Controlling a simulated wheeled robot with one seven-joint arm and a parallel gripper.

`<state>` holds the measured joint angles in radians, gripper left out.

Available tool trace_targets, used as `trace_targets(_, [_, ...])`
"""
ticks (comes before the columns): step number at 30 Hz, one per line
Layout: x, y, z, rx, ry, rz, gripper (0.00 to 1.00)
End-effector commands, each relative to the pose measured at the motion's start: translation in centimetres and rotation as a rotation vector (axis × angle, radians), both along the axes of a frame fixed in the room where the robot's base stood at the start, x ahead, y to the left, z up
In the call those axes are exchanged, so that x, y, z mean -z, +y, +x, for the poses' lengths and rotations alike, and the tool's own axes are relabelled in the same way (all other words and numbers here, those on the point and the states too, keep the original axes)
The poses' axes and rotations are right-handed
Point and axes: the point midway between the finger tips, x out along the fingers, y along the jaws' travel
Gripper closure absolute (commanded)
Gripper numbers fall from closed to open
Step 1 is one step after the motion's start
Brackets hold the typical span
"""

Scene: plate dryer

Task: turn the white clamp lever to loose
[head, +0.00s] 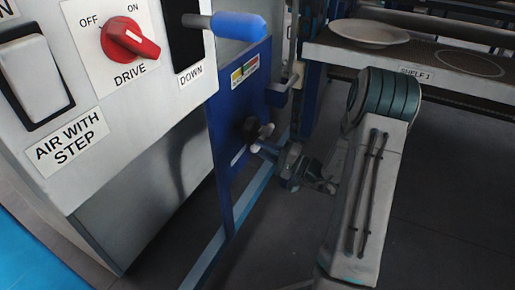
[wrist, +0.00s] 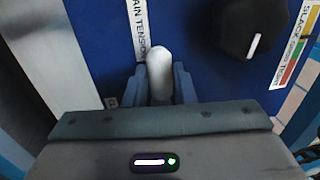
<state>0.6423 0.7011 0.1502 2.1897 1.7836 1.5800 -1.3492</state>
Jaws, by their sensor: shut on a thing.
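The white clamp lever (wrist: 158,62) points up the wrist view, with its rounded end showing beyond my fingertips. My gripper (wrist: 161,88) is shut on it, one blue-grey finger on each side. The lever's lower part is hidden between the fingers and behind the gripper body. In the head view my gripper (head: 270,152) is at the blue panel (head: 228,125), just below and right of the black knob. The lever is small and partly hidden there, so its exact angle cannot be told.
A black knob (wrist: 247,25) with a white mark sits close at upper right, beside a slack-good-tight label (wrist: 297,43). A blue-handled lever (head: 238,25) sticks out above. The red drive switch (head: 130,38) is at left. A shelf (head: 430,62) with a plate (head: 368,33) stands at right.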

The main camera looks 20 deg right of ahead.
Motion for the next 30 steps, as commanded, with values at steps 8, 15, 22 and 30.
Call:
trace_targets(8, [0.1, -0.4, 0.0, 0.007, -0.012, -0.012, 1.0])
trace_targets(15, [0.1, -0.4, 0.0, 0.008, -0.011, -0.012, 0.62])
trace_targets(22, [0.1, -0.3, 0.0, 0.004, -0.01, -0.01, 0.54])
trace_targets(30, [0.2, -1.6, -1.1, 0.009, -0.006, -0.009, 0.54])
